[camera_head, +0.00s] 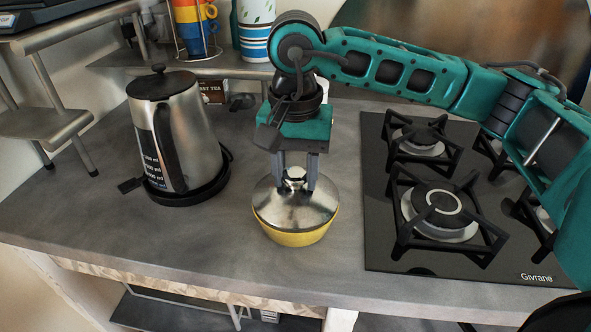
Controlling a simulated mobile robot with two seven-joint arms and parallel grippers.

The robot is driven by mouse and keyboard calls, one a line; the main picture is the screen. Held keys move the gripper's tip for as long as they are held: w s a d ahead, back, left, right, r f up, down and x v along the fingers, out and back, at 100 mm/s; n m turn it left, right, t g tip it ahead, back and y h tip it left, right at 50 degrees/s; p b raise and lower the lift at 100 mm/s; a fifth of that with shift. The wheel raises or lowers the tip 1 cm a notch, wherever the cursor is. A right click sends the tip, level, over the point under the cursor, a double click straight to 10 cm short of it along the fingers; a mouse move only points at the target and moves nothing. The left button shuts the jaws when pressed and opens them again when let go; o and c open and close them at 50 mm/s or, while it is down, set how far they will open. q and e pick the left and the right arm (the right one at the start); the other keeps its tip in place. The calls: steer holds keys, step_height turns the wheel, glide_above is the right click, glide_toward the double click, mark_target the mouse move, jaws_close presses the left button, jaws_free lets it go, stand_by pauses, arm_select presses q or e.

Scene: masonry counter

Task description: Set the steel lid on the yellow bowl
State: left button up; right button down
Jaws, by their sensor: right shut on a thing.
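The steel lid (270,207) is a shiny round cover with a knob on top. It sits over the yellow bowl (296,238), whose lower yellow side shows below the lid's rim. The lid looks roughly level and covers the bowl's opening; whether it touches all round the rim I cannot tell. My right gripper (296,184) comes down from above, with its two fingers shut on the lid's knob. My left gripper is not in view.
A steel kettle (194,125) stands on its black base to the left. A black gas hob (385,245) with several burners lies to the right. Cups on a rack (196,28) and paper cups (256,32) stand on a shelf behind. The counter's front edge is close to the bowl.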

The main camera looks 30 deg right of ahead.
mark_target(296, 174)
steer(key=shift+f, duration=0.25)
steer(key=c, duration=0.5)
jaws_free()
steer(key=shift+r, duration=0.1)
steer(key=shift+r, duration=0.6)
steer(key=shift+r+p, duration=1.35)
steer(key=shift+r, duration=1)
steer(key=shift+s, duration=0.1)
